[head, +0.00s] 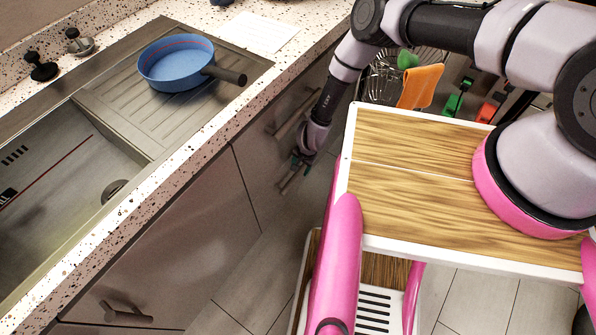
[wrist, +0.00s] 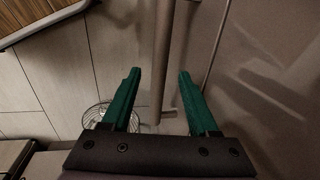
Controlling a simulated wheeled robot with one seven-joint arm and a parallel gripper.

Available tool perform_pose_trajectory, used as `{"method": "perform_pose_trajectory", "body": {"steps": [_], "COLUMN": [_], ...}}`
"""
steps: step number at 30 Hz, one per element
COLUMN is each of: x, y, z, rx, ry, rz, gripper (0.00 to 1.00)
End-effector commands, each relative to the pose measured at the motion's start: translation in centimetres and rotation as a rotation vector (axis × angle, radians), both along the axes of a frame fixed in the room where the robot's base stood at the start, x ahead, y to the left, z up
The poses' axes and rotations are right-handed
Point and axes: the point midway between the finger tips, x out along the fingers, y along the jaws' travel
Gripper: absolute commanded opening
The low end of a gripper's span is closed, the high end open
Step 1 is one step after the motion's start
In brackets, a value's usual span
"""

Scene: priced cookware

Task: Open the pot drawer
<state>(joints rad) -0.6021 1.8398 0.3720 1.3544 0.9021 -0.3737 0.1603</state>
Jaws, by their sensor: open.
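The drawer fronts are flat brown panels under the counter. One front (head: 262,140) right of the sink has a bar handle (head: 291,115) and looks closed. My gripper (head: 294,177) hangs low beside these fronts, its jaws open and empty. In the wrist view, a long bar handle (wrist: 160,60) runs between my two green fingers (wrist: 160,88), with a gap on each side. Its end post meets the brown front (wrist: 255,70) at the right. I cannot tell how deep the bar sits between the fingers, or which front is the pot drawer.
A blue pan (head: 176,62) stands on the drainboard beside the sink (head: 60,190). Another handle (head: 125,315) is at lower left. My wood-topped base is close on the right. A wire basket (wrist: 98,115) shows below. Tiled floor lies between cabinets and base.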

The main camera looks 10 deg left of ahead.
Motion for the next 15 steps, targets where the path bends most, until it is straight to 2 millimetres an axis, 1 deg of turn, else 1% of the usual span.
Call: {"method": "perform_pose_trajectory", "body": {"steps": [1, 3, 6, 10, 15], "x": [-0.1, 0.1, 0.2, 0.3, 0.4], "y": [0.2, 0.4, 0.6, 0.8, 0.8], "z": [-1.1, -2.2, -3.3, -4.1, -4.3], "rx": [0.0, 0.0, 0.0, 0.0, 0.001], "ry": [0.0, -0.001, -0.001, -0.002, -0.001], "rz": [0.002, 0.001, 0.001, 0.002, 0.001], "gripper": [0.6, 0.6, 0.6, 0.6, 0.6]}}
